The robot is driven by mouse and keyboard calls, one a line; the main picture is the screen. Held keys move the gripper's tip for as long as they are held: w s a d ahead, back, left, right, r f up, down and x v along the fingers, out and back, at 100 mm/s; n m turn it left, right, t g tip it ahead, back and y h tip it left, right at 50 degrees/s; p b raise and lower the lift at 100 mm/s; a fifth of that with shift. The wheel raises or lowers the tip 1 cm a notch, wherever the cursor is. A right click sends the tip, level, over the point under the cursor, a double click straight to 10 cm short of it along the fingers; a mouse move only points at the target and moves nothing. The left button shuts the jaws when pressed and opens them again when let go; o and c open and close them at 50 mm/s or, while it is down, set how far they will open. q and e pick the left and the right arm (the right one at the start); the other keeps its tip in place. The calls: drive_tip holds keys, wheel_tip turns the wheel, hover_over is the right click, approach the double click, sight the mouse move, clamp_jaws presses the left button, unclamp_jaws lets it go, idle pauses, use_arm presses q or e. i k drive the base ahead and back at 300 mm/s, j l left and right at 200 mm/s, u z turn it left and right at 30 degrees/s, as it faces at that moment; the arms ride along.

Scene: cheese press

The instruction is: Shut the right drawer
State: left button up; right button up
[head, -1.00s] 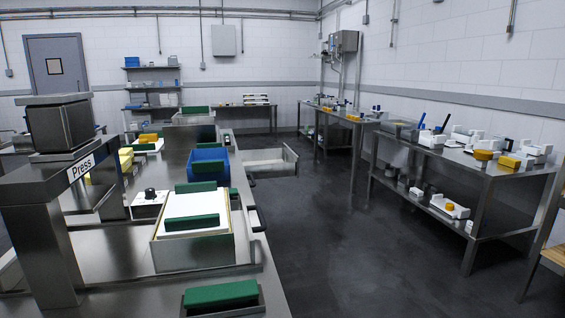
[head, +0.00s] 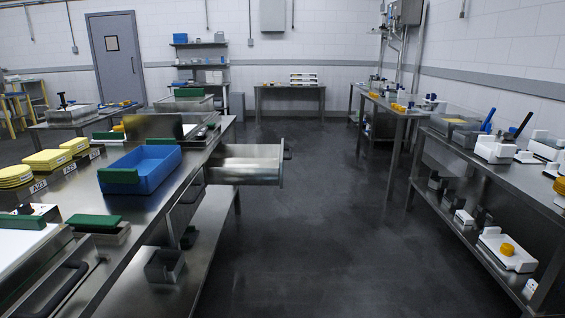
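One drawer (head: 245,168) stands pulled out from the right side of the long steel workbench (head: 145,222), reaching into the aisle. It is metal, with a dark handle (head: 288,149) on its outer end. Neither of my grippers is in view.
The dark floor aisle (head: 300,240) is clear between the left bench and the steel tables (head: 490,170) on the right. A blue tray (head: 140,168) and yellow slabs (head: 48,160) lie on the left bench. A back table (head: 290,92) stands at the wall.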

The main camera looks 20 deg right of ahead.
sight(245, 160)
drive_tip(key=i+l, duration=0.1)
drive_tip(key=l, duration=0.75)
drive_tip(key=i+l+z, duration=0.1)
drive_tip(key=l, duration=0.3)
drive_tip(key=i+l, duration=0.15)
drive_tip(key=l, duration=0.25)
